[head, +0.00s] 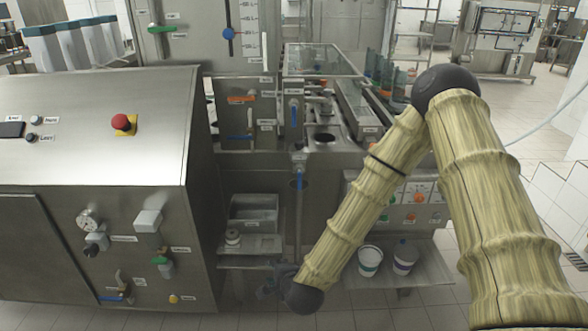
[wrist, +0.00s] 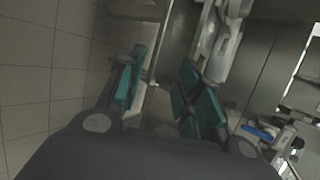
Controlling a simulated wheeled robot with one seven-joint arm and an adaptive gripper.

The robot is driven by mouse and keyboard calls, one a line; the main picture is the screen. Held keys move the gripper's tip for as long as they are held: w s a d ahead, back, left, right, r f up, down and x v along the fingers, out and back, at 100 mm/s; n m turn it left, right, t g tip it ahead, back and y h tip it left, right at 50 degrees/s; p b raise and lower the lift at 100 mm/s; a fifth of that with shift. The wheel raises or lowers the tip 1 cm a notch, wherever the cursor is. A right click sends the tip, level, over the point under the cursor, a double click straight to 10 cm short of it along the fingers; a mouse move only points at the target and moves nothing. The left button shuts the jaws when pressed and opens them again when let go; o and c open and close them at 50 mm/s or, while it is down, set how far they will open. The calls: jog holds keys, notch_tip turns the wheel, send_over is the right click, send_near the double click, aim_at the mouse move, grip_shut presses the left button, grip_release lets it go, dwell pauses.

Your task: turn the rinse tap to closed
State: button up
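The labels are too small to read, so I cannot tell for certain which handle is the rinse tap. A blue lever (head: 299,181) stands upright on a thin vertical pipe in the middle of the head view. Other blue levers show on the machine behind (head: 294,113) and low on the left cabinet (head: 113,298). My gripper (head: 269,287) is low, below the pipe and right of the cabinet. In the wrist view its teal-padded fingers (wrist: 163,65) are apart with nothing gripped between them. A blue handle (wrist: 258,132) shows right of the fingers there.
The steel cabinet (head: 95,120) with a red button (head: 123,122) fills the left. A green-handled valve (head: 162,261) sticks out of its front. Two white buckets (head: 369,261) stand right of my forearm. Tiled floor is bare at lower left in the wrist view.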

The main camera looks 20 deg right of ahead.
jog(key=w+d+r+m+t+h, duration=0.1)
jog(key=w+d+r+m+t, duration=0.1)
jog(key=w+r+m, duration=0.45)
jog(key=w+d+r+m+t+h, duration=0.1)
jog(key=w+r+m+t, duration=0.2)
jog(key=r, duration=0.7)
jog(key=m+t+h, duration=0.2)
jog(key=m+h, duration=0.2)
jog(key=m, duration=0.6)
send_near(294, 118)
jog(key=p+x, duration=0.2)
jog(key=x, duration=0.7)
jog(key=shift+w, duration=0.15)
grip_shut()
